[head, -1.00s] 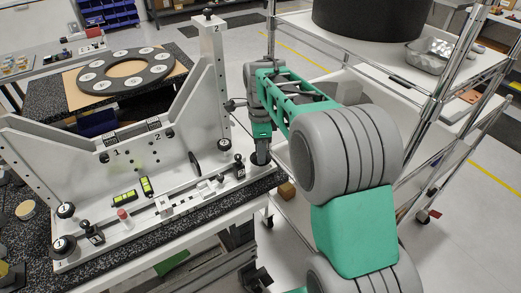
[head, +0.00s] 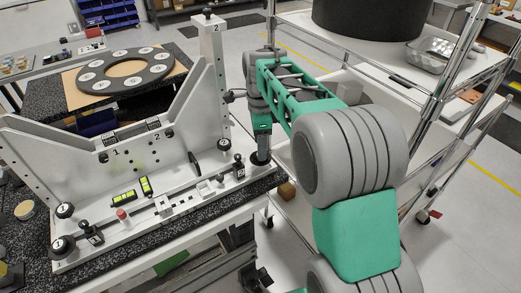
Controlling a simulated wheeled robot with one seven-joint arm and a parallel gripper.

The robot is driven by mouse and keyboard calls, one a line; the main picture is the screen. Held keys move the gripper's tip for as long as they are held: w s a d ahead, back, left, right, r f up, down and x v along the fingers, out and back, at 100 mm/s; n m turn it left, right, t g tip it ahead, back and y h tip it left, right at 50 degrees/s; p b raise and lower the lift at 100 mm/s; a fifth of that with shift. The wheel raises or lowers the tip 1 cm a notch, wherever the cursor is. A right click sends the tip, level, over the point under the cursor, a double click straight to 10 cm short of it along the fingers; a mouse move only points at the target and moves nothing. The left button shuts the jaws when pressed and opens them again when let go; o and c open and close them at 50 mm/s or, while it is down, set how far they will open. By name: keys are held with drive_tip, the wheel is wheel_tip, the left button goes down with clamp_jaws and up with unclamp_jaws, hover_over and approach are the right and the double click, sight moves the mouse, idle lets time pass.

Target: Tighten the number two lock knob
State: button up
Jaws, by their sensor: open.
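The white mirror fixture (head: 110,190) stands on a dark speckled slab on the table at left. My gripper (head: 262,149) points down at the fixture's right end, directly over or around a dark round knob (head: 260,159) there. The jaws are open, but the fingertips are small and partly merge with the dark knob, so I cannot tell whether they touch it. The knob's number is hidden. A tall post marked 2 (head: 212,55) has a small black knob (head: 207,12) on top.
A wire-frame cart (head: 430,90) stands close behind my arm on the right. A large dark ring (head: 125,70) lies on the table behind the fixture.

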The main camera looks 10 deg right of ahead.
wheel_tip(320, 180, up, 5)
drive_tip(key=shift+r, duration=0.1)
idle(0.3)
